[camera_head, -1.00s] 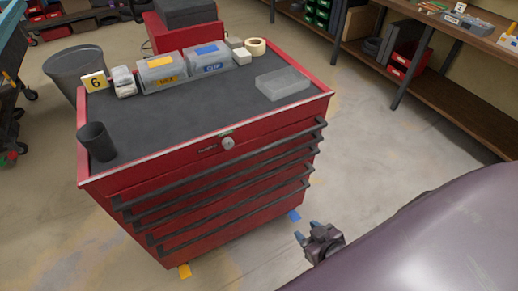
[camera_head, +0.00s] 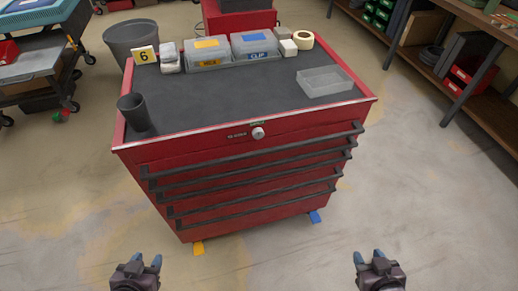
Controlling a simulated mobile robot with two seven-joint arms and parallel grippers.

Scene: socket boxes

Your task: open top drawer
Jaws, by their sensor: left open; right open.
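A red tool cabinet (camera_head: 205,162) stands ahead of me with several drawers, each with a long dark handle bar. The top drawer's handle (camera_head: 255,156) runs across the front below the round lock (camera_head: 258,133). All drawers look shut. My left gripper (camera_head: 146,262) is open and empty, low in front of the cabinet's left side. My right gripper (camera_head: 369,258) is open and empty, low and to the right of the cabinet's front. Both are apart from the cabinet.
A grey bin (camera_head: 130,42) stands behind left. Floor in front is clear.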

